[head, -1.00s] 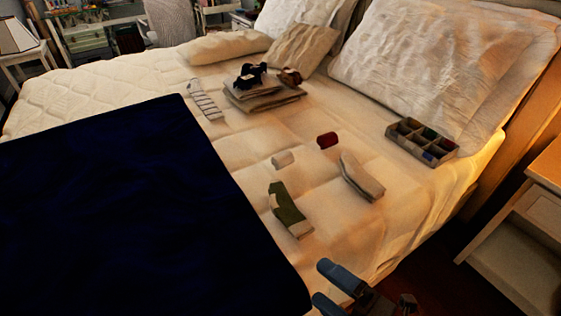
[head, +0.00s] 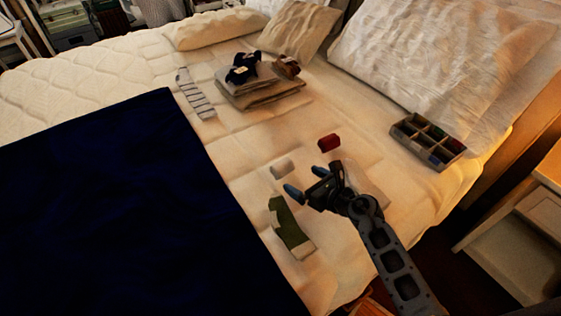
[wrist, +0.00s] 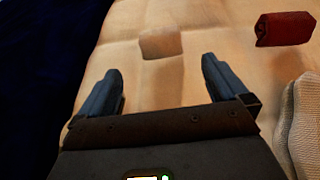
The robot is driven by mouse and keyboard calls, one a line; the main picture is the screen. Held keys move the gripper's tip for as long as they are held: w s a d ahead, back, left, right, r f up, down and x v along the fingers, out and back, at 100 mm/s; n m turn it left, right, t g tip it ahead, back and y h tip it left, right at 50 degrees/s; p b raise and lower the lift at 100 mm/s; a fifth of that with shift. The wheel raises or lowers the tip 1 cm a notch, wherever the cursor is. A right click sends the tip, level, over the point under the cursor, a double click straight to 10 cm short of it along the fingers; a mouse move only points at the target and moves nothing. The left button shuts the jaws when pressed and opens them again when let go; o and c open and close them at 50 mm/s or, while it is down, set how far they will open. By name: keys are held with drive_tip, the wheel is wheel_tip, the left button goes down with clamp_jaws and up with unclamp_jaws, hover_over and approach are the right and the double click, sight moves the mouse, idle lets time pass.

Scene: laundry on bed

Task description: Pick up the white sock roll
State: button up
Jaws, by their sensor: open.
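The white sock roll (head: 282,168) lies on the bed near the edge of the dark blue blanket. It also shows in the wrist view (wrist: 160,43), ahead of the fingertips and roughly midway between them. My gripper (head: 306,190) is open and empty above the bed, a little below and to the right of the roll in the head view. In the wrist view its two fingers (wrist: 162,72) stand wide apart. Nothing is between the fingers' tips but bed surface, and the gripper appears apart from the roll.
A red roll (head: 329,143) lies right of the white one. A green sock (head: 291,228) lies below it. A pale sock (head: 372,186) is partly behind my arm. Folded clothes (head: 262,92), a striped sock (head: 196,93), and a divided box (head: 428,141) lie farther off.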

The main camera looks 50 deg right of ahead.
sight(281, 167)
drive_tip(key=b+x, duration=0.1)
drive_tip(key=x, duration=1.1)
drive_tip(key=shift+f, duration=0.1)
drive_tip(key=c, duration=1)
